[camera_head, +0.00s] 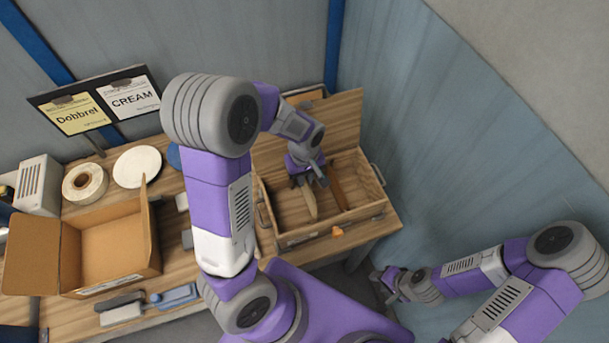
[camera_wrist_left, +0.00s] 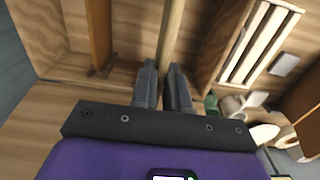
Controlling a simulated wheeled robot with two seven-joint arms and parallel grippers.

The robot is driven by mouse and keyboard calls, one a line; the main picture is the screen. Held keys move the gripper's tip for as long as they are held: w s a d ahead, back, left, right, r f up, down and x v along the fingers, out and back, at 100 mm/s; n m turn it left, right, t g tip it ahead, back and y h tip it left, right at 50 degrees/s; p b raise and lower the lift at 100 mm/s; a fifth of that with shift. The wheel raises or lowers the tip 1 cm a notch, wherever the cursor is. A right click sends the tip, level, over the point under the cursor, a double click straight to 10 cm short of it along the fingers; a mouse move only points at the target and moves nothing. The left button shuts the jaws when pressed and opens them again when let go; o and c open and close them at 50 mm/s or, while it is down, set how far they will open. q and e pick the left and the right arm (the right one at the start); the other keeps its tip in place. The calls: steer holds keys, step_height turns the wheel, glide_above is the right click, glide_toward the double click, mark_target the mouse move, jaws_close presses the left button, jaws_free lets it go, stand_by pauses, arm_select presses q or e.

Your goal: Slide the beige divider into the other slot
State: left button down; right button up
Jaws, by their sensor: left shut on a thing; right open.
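The beige divider (camera_head: 310,203) stands inside an open wooden box (camera_head: 290,238) on the bench. My left gripper (camera_head: 312,178) reaches down into the box and is shut on the divider's upper edge. In the left wrist view the divider (camera_wrist_left: 173,28) runs between the two fingertips (camera_wrist_left: 163,75). A darker brown divider (camera_head: 337,188) stands to its right in the head view and to the left in the wrist view (camera_wrist_left: 100,35). The slots at the divider's ends are too small or hidden to make out. My right gripper (camera_head: 382,283) is open and empty, low at the right, away from the box.
A small orange piece (camera_head: 337,231) is at the box's front wall. An open cardboard box (camera_head: 110,250), a tape roll (camera_head: 85,183) and a white disc (camera_head: 137,167) sit to the left. A wall (camera_head: 450,130) stands close on the right.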

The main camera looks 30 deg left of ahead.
arm_select(q)
steer(key=shift+f+b, duration=4.25)
steer(key=shift+f, duration=1.1)
steer(key=c, duration=1.1)
jaws_free()
steer(key=shift+o, duration=0.2)
step_height(320, 180, up, 8)
steer(key=shift+f+p, duration=0.15)
steer(key=shift+p, duration=0.4)
